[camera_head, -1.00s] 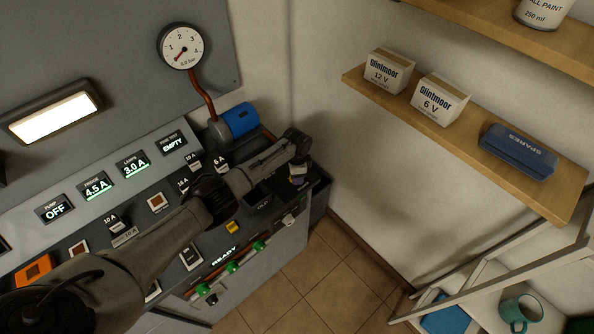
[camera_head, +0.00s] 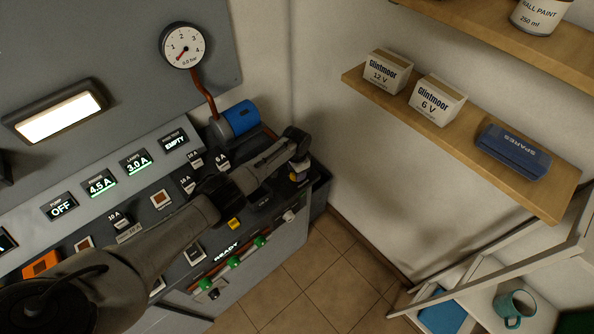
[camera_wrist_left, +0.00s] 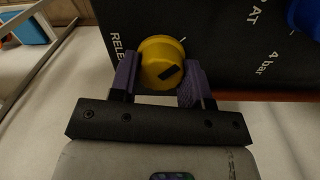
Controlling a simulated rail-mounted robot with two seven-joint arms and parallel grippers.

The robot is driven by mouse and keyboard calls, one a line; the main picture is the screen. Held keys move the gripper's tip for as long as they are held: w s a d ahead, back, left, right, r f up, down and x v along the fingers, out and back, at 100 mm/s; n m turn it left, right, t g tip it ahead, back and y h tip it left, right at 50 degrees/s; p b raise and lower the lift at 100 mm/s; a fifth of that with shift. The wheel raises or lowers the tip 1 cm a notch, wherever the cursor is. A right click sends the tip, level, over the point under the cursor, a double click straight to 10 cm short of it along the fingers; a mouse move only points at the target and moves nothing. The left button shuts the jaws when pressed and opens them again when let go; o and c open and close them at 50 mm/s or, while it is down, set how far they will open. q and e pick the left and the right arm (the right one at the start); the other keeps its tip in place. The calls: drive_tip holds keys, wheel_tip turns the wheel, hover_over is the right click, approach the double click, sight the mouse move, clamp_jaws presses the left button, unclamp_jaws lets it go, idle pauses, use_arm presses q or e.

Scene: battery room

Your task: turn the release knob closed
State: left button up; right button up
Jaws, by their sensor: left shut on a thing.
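The release knob (camera_wrist_left: 160,52) is round and yellow with a short black slanting mark on its face. It sits on a dark panel beside white lettering, partly hidden, that begins "RELE". "AT" and "4 bar" are printed to its right. My left gripper (camera_wrist_left: 158,80) has its two purple pads on either side of the knob and is shut on it. In the head view my left arm reaches across the console, and the gripper (camera_head: 298,170) is at the console's far right end, where it mostly hides the knob. My right gripper is in neither view.
The pressure gauge (camera_head: 183,46) above has its needle near the low end. A wooden shelf (camera_head: 540,200) with boxes is at right.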

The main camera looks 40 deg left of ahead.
use_arm(q)
drive_tip(key=shift+r, duration=0.1)
drive_tip(key=o, duration=0.9)
drive_tip(key=shift+a+r+p, duration=0.2)
drive_tip(key=shift+r+p, duration=1.3)
drive_tip(key=shift+r, duration=5.35)
drive_tip(key=shift+w, duration=0.1)
